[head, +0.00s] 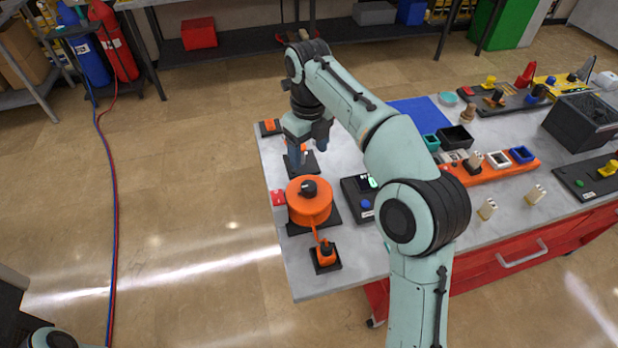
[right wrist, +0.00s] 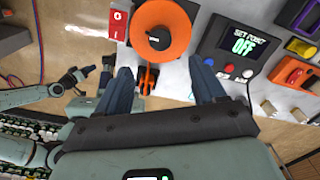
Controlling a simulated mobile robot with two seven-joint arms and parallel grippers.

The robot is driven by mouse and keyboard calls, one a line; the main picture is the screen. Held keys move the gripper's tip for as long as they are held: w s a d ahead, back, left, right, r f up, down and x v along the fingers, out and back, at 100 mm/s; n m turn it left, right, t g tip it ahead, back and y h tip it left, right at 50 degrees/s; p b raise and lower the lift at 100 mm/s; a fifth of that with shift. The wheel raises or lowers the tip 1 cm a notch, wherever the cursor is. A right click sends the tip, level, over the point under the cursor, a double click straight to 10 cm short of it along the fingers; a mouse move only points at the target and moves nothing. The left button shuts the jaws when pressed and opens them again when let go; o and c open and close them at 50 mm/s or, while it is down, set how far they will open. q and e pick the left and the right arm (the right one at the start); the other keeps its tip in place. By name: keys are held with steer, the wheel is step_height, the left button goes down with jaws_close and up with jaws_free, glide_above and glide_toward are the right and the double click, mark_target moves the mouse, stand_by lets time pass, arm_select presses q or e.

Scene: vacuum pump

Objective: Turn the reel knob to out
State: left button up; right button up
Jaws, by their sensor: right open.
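The orange reel (head: 310,203) stands on a black base near the table's left edge, with a black knob (head: 309,187) on top. In the right wrist view the reel (right wrist: 176,22) is at top centre and its knob (right wrist: 157,39) shows dark on it. I cannot read any marking for the knob's setting. My right gripper (head: 311,150) is open and empty, above the table and behind the reel in the head view. Its fingers (right wrist: 160,84) are apart from the knob in the wrist view.
An orange fitting (head: 326,253) on a black base joins the reel by an orange strip. A red-and-white box (head: 278,199) stands beside the reel. A black set-point unit (right wrist: 236,46) reads OFF. Orange-and-black fixtures lie behind.

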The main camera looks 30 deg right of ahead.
mark_target(309, 185)
step_height(309, 185, down, 10)
steer(key=shift+s+f+b, duration=0.15)
steer(key=shift+b, duration=1)
arm_select(q)
steer(key=shift+s+f, duration=0.7)
steer(key=shift+f, duration=0.25)
steer(key=shift+s+f, duration=0.65)
steer(key=shift+f, duration=0.25)
arm_select(e)
steer(key=shift+f, duration=0.75)
steer(key=c, duration=1.1)
steer(key=shift+o, duration=0.2)
